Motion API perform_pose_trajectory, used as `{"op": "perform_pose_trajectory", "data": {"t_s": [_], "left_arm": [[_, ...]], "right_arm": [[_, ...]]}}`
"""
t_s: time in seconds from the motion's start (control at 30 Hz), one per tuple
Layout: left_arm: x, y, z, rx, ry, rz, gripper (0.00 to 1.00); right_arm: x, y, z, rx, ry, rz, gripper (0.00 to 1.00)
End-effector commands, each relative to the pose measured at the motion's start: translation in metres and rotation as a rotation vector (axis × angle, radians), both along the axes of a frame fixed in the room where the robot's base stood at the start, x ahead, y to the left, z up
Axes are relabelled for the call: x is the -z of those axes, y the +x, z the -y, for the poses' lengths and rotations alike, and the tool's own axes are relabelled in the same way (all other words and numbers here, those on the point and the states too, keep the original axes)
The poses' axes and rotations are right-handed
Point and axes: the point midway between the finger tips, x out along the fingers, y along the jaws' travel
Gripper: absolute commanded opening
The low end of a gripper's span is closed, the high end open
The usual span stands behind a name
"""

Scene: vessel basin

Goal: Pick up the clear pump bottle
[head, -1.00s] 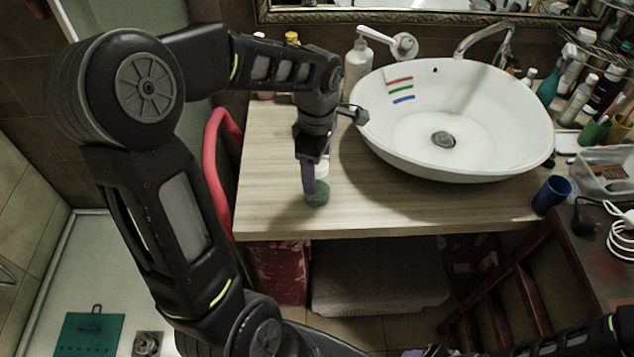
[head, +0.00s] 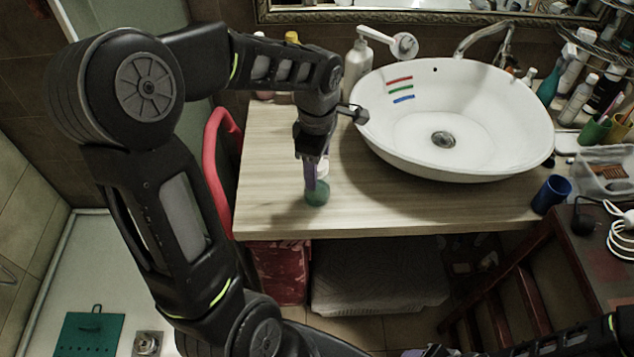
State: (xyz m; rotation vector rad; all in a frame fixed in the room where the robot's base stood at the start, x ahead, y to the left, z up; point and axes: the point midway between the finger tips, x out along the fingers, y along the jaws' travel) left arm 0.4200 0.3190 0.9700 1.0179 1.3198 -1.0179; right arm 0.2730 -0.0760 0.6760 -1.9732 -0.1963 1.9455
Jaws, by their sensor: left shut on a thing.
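The clear pump bottle (head: 317,194) stands near the front edge of the wooden counter, left of the basin. Its lower part looks green and its upper part is mostly hidden by my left gripper (head: 312,178). My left gripper points down over the bottle and is shut on it, with a purple finger on the near side. The bottle looks upright; I cannot tell whether its base touches the counter. Part of my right gripper (head: 436,351) shows at the bottom edge of the head view, too cut off to tell its opening.
A white basin (head: 470,165) with coloured stripes fills the counter's middle. A white pump bottle (head: 357,68) stands behind my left gripper. A blue cup (head: 551,194) stands at the right. Several bottles crowd the back right. The counter (head: 275,195) around the held bottle is clear.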

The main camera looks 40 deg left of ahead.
Motion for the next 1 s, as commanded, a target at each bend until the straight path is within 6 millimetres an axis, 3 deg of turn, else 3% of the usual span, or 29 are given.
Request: {"op": "perform_pose_trajectory", "data": {"t_s": [0.17,0.63,0.77,1.0], "left_arm": [[0.000,0.000,0.000,0.000,0.000,0.000,0.00],[-0.005,0.001,0.000,0.000,0.001,0.003,0.00],[-0.019,0.001,0.000,0.000,0.001,0.004,0.00],[-0.065,0.002,0.000,0.000,0.002,0.006,0.00]], "right_arm": [[0.000,0.000,0.000,0.000,0.000,0.000,0.53],[0.001,0.000,0.000,0.000,0.000,0.000,0.53],[0.004,0.000,0.000,-0.001,0.001,0.001,0.53],[0.009,0.001,-0.001,-0.001,0.002,0.004,0.53]]}}
